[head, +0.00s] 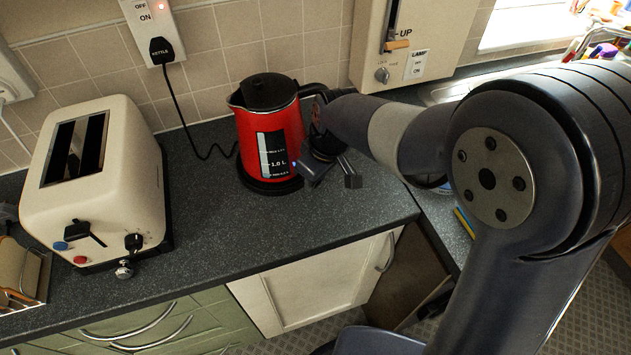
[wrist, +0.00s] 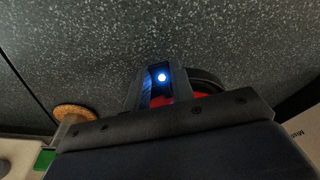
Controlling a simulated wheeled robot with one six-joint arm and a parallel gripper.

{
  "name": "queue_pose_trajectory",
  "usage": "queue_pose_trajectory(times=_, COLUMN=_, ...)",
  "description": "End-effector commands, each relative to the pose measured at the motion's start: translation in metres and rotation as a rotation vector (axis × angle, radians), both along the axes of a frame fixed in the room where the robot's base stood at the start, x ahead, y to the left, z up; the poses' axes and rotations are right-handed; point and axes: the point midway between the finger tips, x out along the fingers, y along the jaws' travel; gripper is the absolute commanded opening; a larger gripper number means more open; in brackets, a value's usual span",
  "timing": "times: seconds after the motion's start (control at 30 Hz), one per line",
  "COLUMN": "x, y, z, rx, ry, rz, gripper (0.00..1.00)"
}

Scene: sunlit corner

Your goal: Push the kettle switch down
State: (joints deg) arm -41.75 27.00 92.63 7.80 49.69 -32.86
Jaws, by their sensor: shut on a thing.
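The red kettle (head: 270,135) with black lid and handle stands on its black base (head: 268,184) on the dark worktop. My gripper (head: 332,178) is low at the kettle's right side, beside the base. In the wrist view, my gripper (wrist: 162,72) has its fingers close together on either side of a glowing blue-white light (wrist: 162,77) at the kettle switch. A strip of red kettle body (wrist: 160,101) shows behind it. The fingers are shut on the switch, though the contact is mostly hidden. I cannot tell whether the switch is up or down.
A cream toaster (head: 100,180) stands to the left. The kettle's black plug (head: 161,50) is in a wall socket with a red light. A cream wall box with a lever (head: 397,44) hangs behind right. The worktop (head: 215,215) in front of the kettle is clear.

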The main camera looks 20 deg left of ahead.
Motion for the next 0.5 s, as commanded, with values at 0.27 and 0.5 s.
queue_pose_trajectory(times=0.27, x=0.0002, y=-0.0008, z=-0.0017, rx=0.041, ry=-0.018, rz=-0.001, gripper=0.0)
queue_pose_trajectory(times=0.5, x=0.0003, y=-0.0007, z=-0.0012, rx=0.041, ry=-0.017, rz=-0.001, gripper=0.0)
